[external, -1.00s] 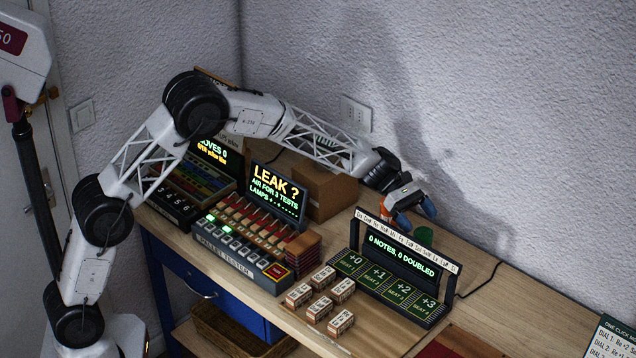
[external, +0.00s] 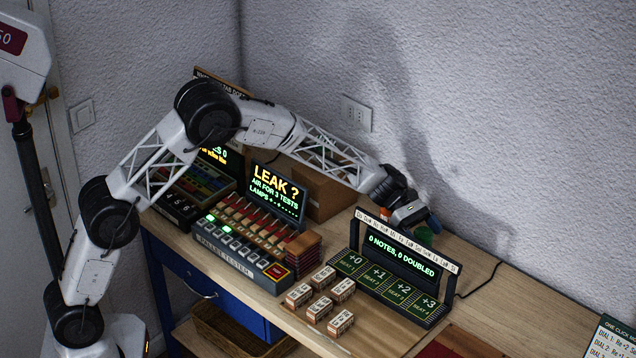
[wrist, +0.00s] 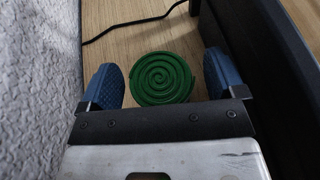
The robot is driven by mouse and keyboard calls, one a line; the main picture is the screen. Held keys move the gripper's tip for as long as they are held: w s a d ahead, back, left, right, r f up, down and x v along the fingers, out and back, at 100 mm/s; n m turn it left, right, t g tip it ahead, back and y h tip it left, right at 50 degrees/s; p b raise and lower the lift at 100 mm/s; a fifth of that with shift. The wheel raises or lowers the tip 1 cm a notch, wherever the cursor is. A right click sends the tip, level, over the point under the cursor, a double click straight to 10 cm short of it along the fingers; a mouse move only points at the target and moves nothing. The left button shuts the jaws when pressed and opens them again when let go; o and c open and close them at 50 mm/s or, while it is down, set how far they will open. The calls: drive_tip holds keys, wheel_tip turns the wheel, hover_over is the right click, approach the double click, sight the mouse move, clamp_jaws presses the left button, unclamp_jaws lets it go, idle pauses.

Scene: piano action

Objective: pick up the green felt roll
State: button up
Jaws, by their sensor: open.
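The green felt roll (wrist: 161,78) stands on the wooden bench, its spiral end facing up in the wrist view. In the external view the roll (external: 424,236) shows behind the display rack, partly hidden by my gripper. My gripper (wrist: 164,82) is open, with one blue fingertip to the left of the roll and one to the right. There is a gap between each finger and the roll in the wrist view. In the external view my gripper (external: 424,227) is low over the roll, behind the rack. I cannot tell how far down the fingertips reach.
The rack with the "0 notes, 0 doubled" display (external: 401,256) stands close in front of my gripper. The textured wall (wrist: 38,80) is close on the other side. A black cable (wrist: 130,28) lies beyond the roll. Several lettered blocks (external: 320,309) sit before the rack.

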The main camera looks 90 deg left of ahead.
drive_tip(key=c, duration=1.3)
drive_tip(key=shift+o, duration=0.2)
drive_tip(key=shift+r, duration=0.1)
drive_tip(key=shift+r, duration=4.95)
